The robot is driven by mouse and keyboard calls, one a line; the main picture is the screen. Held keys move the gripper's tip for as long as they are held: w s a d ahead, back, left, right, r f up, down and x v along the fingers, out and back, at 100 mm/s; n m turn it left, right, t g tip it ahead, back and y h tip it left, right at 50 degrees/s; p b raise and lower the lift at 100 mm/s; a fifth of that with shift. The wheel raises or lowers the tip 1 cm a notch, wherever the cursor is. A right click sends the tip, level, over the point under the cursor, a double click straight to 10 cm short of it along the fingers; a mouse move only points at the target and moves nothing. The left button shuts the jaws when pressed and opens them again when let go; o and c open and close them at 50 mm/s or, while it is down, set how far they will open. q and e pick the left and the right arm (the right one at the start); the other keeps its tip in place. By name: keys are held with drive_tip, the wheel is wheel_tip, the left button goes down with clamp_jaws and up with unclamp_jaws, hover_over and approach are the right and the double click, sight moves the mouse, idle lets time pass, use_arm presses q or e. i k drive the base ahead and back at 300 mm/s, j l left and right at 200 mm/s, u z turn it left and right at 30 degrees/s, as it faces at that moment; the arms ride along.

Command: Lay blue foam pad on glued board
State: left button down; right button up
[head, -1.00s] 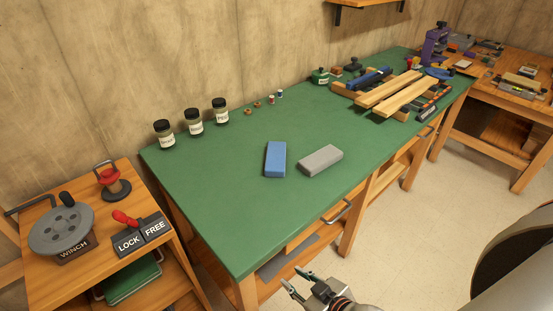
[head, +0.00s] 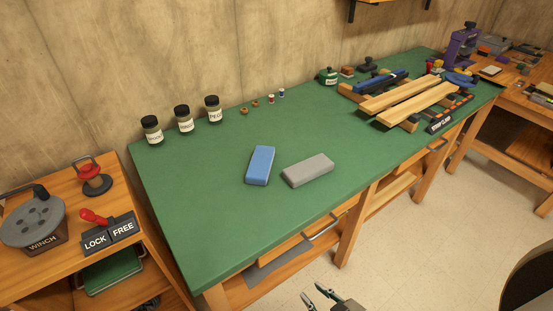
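The blue foam pad (head: 260,165) lies flat on the green bench top (head: 215,215), left of a grey block (head: 308,170) of similar size. Two pale boards (head: 418,102) lie side by side across wooden supports toward the bench's far right; whether either carries glue cannot be told. My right gripper (head: 317,297) shows at the bottom edge, in front of the bench and well short of the pad. Its two fingers are apart with nothing between them. My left gripper is not in view.
Several labelled jars (head: 184,120) stand along the back left. A winch (head: 35,220) and a LOCK/FREE panel (head: 110,234) are on a side cart at left. A purple press (head: 461,46) stands at the far right end. The bench's front left is clear.

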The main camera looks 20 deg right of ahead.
sight(492, 70)
drive_tip(key=i+l, duration=0.1)
drive_tip(key=l, duration=0.6)
drive_tip(key=i+l, duration=0.1)
drive_tip(key=l, duration=0.6)
drive_tip(key=i+l, duration=0.1)
drive_tip(key=l, duration=0.6)
drive_tip(key=i+l, duration=0.1)
drive_tip(key=l, duration=0.6)
drive_tip(key=i+l, duration=0.1)
drive_tip(key=l, duration=0.6)
drive_tip(key=i+l, duration=0.1)
drive_tip(key=l, duration=1.3)
drive_tip(key=l+u, duration=0.2)
drive_tip(key=u, duration=0.3)
drive_tip(key=i+l+u, duration=0.1)
drive_tip(key=l+u, duration=0.15)
drive_tip(key=u, duration=0.25)
